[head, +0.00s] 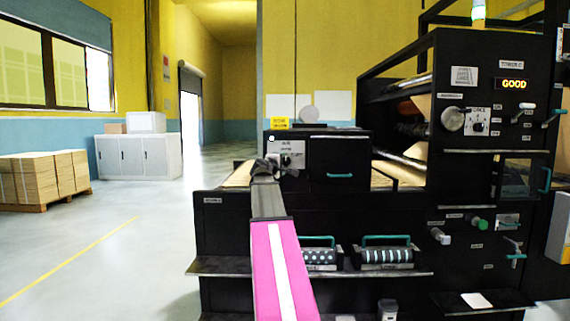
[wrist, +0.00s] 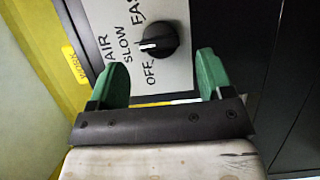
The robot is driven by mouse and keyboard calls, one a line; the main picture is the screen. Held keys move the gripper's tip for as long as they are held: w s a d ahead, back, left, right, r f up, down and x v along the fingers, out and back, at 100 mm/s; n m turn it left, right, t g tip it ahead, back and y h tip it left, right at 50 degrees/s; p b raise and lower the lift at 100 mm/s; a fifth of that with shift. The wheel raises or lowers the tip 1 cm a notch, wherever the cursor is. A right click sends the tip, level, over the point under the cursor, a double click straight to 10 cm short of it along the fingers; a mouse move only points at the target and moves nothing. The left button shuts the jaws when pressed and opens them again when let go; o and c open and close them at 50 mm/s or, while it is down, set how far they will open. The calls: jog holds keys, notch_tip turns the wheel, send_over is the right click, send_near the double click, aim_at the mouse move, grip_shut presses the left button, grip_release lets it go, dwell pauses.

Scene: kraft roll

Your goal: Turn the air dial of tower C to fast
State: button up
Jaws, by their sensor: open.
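The air dial (wrist: 158,40) is a round black knob on a white plate (wrist: 182,82) marked AIR, OFF, SLOW and FAST in the wrist view. Its white pointer mark faces left, roughly toward SLOW. My gripper (wrist: 162,52) has two green fingers, open and apart, one on each side below the knob in the picture. I cannot tell whether either touches it. In the head view my gripper (head: 274,164) is in front of the AIR plate (head: 292,149), and it hides most of the dial.
A TOWER C label (head: 511,64) and a lit GOOD display (head: 513,84) are at the upper right. Other knobs and levers sit below them. Two patterned rollers with teal handles (head: 387,252) lie on a low shelf.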

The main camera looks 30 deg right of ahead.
aim_at(285, 161)
jog(key=x, duration=0.5)
jog(key=c, duration=0.9)
jog(key=m+y, duration=0.1)
jog(key=m, duration=0.1)
jog(key=m+y, duration=0.1)
jog(key=m, duration=0.2)
jog(key=shift+r+g, duration=0.1)
jog(key=shift+g, duration=0.2)
jog(key=m+y, duration=0.2)
jog(key=m, duration=0.2)
jog(key=shift+y, duration=0.4)
jog(key=shift+m, duration=0.3)
